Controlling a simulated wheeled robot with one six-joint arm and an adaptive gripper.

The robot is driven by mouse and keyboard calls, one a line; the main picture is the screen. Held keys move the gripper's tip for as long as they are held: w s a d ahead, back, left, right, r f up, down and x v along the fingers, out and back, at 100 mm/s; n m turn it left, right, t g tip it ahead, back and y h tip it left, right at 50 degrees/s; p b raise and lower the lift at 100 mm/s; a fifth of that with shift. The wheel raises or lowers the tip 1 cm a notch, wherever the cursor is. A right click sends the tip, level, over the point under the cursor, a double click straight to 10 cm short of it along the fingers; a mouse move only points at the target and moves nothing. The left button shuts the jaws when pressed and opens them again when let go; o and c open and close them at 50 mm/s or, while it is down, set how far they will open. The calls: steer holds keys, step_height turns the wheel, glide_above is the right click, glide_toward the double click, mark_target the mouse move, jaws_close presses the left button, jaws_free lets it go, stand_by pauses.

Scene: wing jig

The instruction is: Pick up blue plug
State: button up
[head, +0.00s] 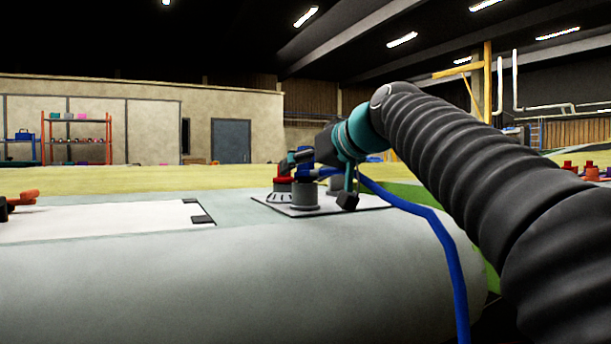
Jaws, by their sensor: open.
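The blue plug (305,157) stands upright on a grey round socket (305,194) on a plate over the grey rounded wing surface. A blue cable (440,235) runs from beside it to the right and down. My gripper (319,180) is open at the plug. One dark finger shows to the plug's upper left and another dark finger part to its lower right. I cannot tell whether they touch it. The gripper partly hides the plug and what is behind it.
A red plug (283,181) sits close to the left of the blue plug, on its own socket. Another grey socket (335,186) is behind on the right. A white panel (100,221) lies to the left. Orange parts (25,198) are at the left edge.

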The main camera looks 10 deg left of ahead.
jaws_close()
steer(key=shift+r, duration=0.15)
step_height(320, 180, up, 5)
steer(key=shift+r+p, duration=0.15)
steer(key=shift+p, duration=0.65)
steer(key=shift+w+r, duration=0.15)
steer(key=shift+r, duration=2)
steer(key=shift+s+d, duration=0.1)
steer(key=shift+s, duration=0.15)
